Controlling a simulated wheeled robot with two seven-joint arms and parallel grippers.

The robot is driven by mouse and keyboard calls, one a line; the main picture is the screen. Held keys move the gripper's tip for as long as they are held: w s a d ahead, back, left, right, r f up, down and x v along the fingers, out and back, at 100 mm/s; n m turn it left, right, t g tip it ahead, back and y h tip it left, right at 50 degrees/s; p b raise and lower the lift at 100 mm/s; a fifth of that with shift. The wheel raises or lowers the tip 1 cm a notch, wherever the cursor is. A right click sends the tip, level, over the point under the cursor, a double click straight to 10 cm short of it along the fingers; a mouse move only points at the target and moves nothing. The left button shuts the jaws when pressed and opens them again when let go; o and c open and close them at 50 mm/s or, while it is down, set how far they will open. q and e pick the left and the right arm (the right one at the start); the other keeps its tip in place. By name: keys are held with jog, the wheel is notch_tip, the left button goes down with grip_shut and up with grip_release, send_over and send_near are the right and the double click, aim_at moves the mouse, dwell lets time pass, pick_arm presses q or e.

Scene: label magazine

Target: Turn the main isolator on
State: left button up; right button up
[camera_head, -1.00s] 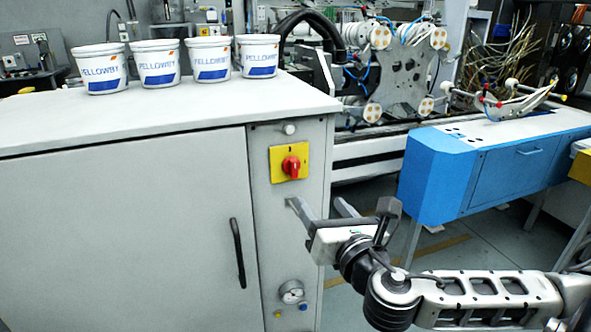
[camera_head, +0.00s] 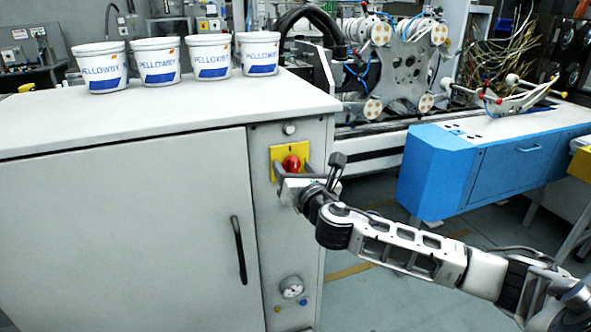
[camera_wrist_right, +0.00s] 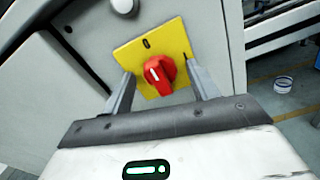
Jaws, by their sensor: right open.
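The main isolator is a red rotary knob (camera_head: 291,164) on a yellow plate (camera_head: 276,153), on the narrow front panel of a grey cabinet. In the right wrist view the red knob (camera_wrist_right: 159,74) sits on the tilted yellow plate (camera_wrist_right: 138,52), with a white mark on its face. My right gripper (camera_head: 292,168) is at the plate, its fingers open on either side of the knob. In the wrist view the right gripper (camera_wrist_right: 162,85) shows a gap between each finger and the knob. My left gripper is not in view.
The grey cabinet (camera_head: 120,225) has a black door handle (camera_head: 238,250) and a gauge (camera_head: 291,287) below the isolator. Several white tubs (camera_head: 159,62) stand on its top. A blue machine unit (camera_head: 430,172) stands at the right, with open floor between.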

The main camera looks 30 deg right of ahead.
jog(key=shift+c, duration=0.3)
jog(key=c, duration=0.9)
jog(key=shift+c, duration=0.2)
jog(key=m, duration=0.4)
jog(key=shift+m, duration=0.3)
jog(key=m, duration=0.4)
jog(key=shift+m, duration=0.3)
jog(key=m, duration=0.4)
jog(key=shift+m+p, duration=0.6)
jog(key=shift+m, duration=1.8)
